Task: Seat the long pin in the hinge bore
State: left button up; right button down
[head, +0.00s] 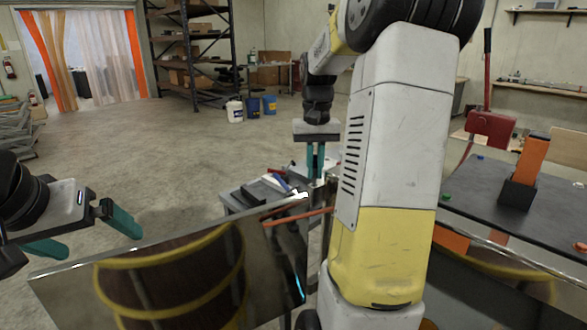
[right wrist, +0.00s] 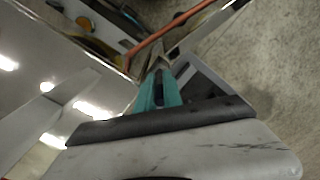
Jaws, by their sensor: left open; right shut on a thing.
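My right gripper (head: 315,178) points down at the far corner of a mirror-like aluminium panel (head: 60,285). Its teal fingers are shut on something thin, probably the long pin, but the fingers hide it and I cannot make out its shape. In the right wrist view the teal fingertips (right wrist: 158,78) are close together at the meeting of the metal edges. The hinge bore cannot be made out; I cannot tell whether the held thing touches it. My left gripper (head: 85,232) is open and empty at the far left, beside the panel's left end.
An orange-red bar (head: 300,218) runs by the panel's far corner and also shows in the right wrist view (right wrist: 165,30). A cart with tools (head: 262,190) stands behind. A dark deck (head: 475,195) with an orange lever (head: 533,158) is at right. Open floor lies left.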

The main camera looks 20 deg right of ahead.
jog(key=shift+f, duration=0.1)
jog(key=c, duration=1.8)
grip_release()
jog(key=shift+o, duration=0.2)
notch_tip(320, 180, up, 11)
jog(key=shift+r, duration=0.45)
jog(key=s+a+f+n+t+y, duration=0.1)
jog(key=s+a+f+n+t, duration=0.1)
jog(key=s+a, duration=0.6)
jog(key=s+a+f+n+t+y, duration=0.1)
jog(key=s+a+f+t, duration=0.3)
jog(key=s+a, duration=0.4)
jog(key=shift+s+a+f+n, duration=0.4)
jog(key=shift+s+f+n, duration=0.2)
jog(key=shift+s+f, duration=0.25)
